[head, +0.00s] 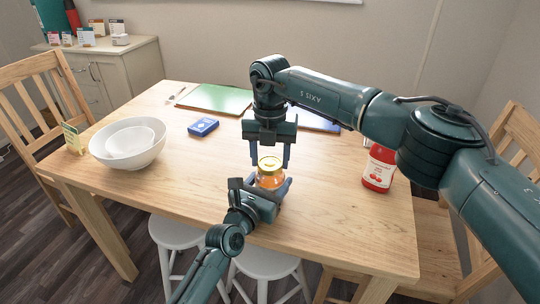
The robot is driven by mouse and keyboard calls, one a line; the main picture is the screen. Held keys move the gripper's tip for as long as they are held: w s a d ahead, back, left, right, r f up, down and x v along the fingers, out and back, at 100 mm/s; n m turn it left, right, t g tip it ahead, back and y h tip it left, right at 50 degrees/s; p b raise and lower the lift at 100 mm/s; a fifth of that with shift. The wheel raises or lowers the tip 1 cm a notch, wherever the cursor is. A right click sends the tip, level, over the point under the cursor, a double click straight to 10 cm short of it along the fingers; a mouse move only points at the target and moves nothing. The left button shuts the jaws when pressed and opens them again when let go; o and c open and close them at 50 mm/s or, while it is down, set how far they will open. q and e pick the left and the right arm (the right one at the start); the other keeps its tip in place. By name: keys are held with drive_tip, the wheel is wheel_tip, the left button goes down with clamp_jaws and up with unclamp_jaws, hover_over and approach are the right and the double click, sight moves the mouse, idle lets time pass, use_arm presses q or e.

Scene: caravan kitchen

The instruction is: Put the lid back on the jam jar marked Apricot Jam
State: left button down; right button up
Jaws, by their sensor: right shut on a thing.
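The jam jar (270,180) with orange contents stands near the middle of the wooden table; no label text is readable. Its gold-yellow lid (270,162) is at the jar's mouth. Whether it is seated or just above the rim cannot be told. My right gripper (270,164) points down from above, its two fingers shut on the lid from either side. My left gripper (262,188) comes from the near side, its fingers around the jar's lower part. The jar hides part of those fingers, so whether they press on it is unclear.
A red-labelled bottle (379,167) stands right of the jar, below my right arm. A blue box (203,127) and green board (215,98) lie behind. The table's front left is clear.

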drive_tip(key=m, duration=0.4)
drive_tip(key=shift+m, duration=0.3)
drive_tip(key=m, duration=0.6)
drive_tip(key=shift+m, duration=0.3)
drive_tip(key=m, duration=1)
drive_tip(key=shift+m, duration=0.4)
drive_tip(key=o, duration=0.9)
drive_tip(key=shift+r, duration=2.25)
